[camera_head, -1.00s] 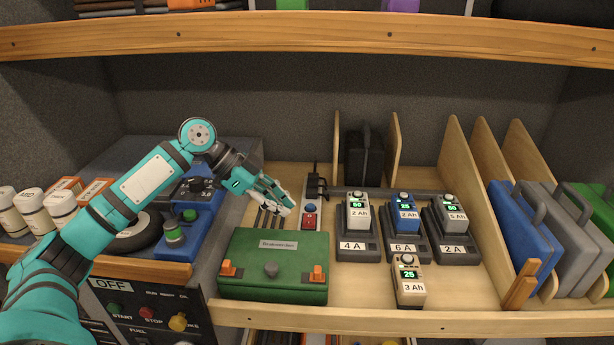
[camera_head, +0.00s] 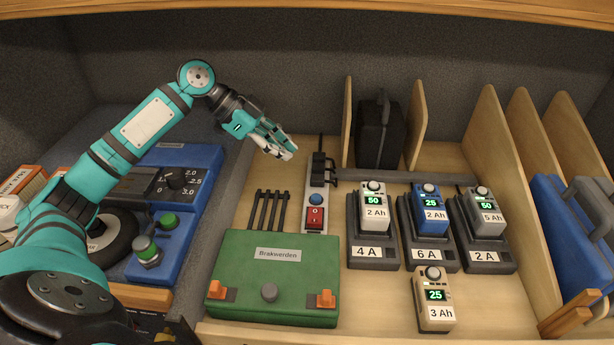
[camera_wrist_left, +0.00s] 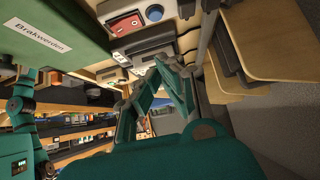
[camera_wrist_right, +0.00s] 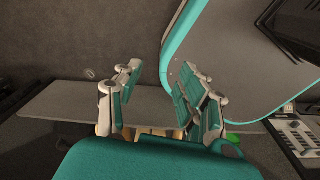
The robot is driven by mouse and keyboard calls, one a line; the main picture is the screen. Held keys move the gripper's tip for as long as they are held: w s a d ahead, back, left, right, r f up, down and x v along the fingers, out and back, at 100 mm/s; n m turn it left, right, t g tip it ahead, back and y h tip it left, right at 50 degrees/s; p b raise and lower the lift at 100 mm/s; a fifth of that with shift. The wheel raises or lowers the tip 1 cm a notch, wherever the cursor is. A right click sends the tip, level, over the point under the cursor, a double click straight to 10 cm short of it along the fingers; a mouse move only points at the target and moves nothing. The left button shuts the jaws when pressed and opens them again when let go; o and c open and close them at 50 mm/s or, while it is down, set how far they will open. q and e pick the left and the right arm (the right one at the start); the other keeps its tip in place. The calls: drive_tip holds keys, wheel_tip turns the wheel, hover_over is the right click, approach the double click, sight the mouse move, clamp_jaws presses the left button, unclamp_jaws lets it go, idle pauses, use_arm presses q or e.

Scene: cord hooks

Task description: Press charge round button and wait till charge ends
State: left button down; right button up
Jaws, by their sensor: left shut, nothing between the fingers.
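A blue round button (camera_head: 316,199) sits on a grey power strip (camera_head: 309,184), above a red rocker switch (camera_head: 315,217). The button also shows in the left wrist view (camera_wrist_left: 154,13). My left gripper (camera_head: 287,153) is shut and empty, above and left of the strip, apart from the button. Three chargers hold batteries: the 4 A one (camera_head: 372,257) a white 2 Ah battery (camera_head: 375,207) reading 50, the 6 A one (camera_head: 427,257) a blue 2 Ah battery (camera_head: 430,208) reading 25, the 2 A one (camera_head: 487,258) a grey 5 Ah battery (camera_head: 483,212) reading 50. My right gripper (camera_wrist_right: 160,80) is open and empty.
A loose 3 Ah battery (camera_head: 434,300) reading 25 stands in front of the chargers. A green box (camera_head: 273,290) lies left of them. Wooden dividers (camera_head: 493,130), a black case (camera_head: 378,135) and a blue machine (camera_head: 165,245) flank the area. Bare shelf shows behind the chargers.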

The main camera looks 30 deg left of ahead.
sight(314, 199)
use_arm(q)
drive_tip(key=p+x, duration=0.3)
drive_tip(key=x, duration=0.6)
drive_tip(key=shift+w+d, duration=0.1)
drive_tip(key=shift+d, duration=0.1)
wheel_tip(314, 199, down, 4)
drive_tip(key=shift+r+p, duration=0.2)
drive_tip(key=shift+p, duration=0.45)
drive_tip(key=shift+f, duration=0.55)
use_arm(e)
drive_tip(key=r, duration=0.1)
drive_tip(key=w+r, duration=0.1)
drive_tip(key=r, duration=0.2)
drive_tip(key=shift+w+a+r, duration=0.2)
drive_tip(key=shift+a+r, duration=0.1)
drive_tip(key=shift+a, duration=0.1)
drive_tip(key=shift+d, duration=0.2)
